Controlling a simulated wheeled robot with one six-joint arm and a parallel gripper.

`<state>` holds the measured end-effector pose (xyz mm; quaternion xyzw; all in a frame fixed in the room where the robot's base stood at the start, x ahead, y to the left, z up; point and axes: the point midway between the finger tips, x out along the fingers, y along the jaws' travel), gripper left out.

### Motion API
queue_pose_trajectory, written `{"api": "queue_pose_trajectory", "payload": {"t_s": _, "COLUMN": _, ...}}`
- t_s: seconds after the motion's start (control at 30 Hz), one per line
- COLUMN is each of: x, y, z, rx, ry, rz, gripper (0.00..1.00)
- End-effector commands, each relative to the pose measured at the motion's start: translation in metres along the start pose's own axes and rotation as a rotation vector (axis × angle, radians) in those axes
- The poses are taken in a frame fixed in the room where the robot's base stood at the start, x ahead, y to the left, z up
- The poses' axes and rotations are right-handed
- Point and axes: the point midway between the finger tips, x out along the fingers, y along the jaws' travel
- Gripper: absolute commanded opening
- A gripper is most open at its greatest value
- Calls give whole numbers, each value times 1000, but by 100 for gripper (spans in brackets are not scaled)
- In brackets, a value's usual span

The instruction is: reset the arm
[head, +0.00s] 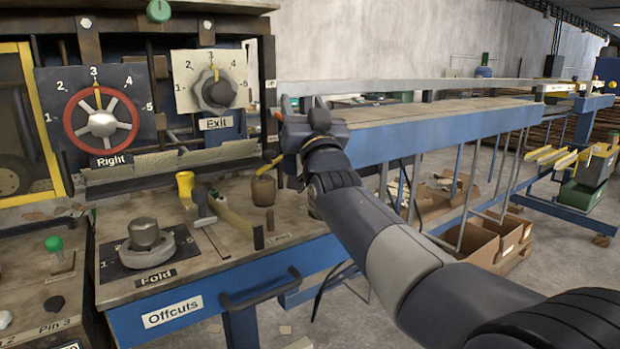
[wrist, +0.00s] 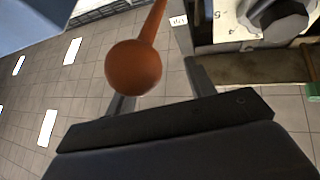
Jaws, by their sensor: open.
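My gripper (head: 292,132) is in the middle of the head view, beside the right edge of the machine panel and near the end of the blue conveyor. In the wrist view its two fingers (wrist: 160,84) are spread apart and hold nothing. An orange ball knob (wrist: 133,68) on an orange rod shows there close to the left finger, partly covering it. I cannot tell whether it touches the finger. The Exit dial (head: 213,86) is left of my gripper in the head view and shows at the top right of the wrist view (wrist: 280,15).
A red Right handwheel (head: 102,124) is on the panel. The Offcuts bench (head: 222,262) below holds a Fold knob (head: 145,234), a hammer (head: 233,216) and a brown cup (head: 263,190). The blue conveyor (head: 430,132) runs right, with cardboard boxes (head: 475,243) under it.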

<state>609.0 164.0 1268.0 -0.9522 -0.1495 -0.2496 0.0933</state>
Motion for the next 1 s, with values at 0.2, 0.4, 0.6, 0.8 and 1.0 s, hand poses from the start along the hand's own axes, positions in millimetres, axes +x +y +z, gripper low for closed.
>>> {"api": "queue_pose_trajectory", "payload": {"t_s": 0.2, "x": 9, "y": -2, "z": -11, "rx": -9, "ry": -35, "rz": -1, "gripper": 52}}
{"api": "queue_pose_trajectory", "payload": {"t_s": 0.4, "x": 14, "y": -3, "z": -16, "rx": -26, "ry": -94, "rz": -4, "gripper": 52}}
{"api": "queue_pose_trajectory", "payload": {"t_s": 0.6, "x": 18, "y": -4, "z": -19, "rx": -40, "ry": -146, "rz": -6, "gripper": 52}}
{"api": "queue_pose_trajectory", "payload": {"t_s": 0.8, "x": 22, "y": -5, "z": -22, "rx": -53, "ry": -195, "rz": -8, "gripper": 52}}
{"api": "queue_pose_trajectory", "payload": {"t_s": 1.0, "x": 27, "y": -6, "z": -25, "rx": -67, "ry": -241, "rz": -10, "gripper": 52}}
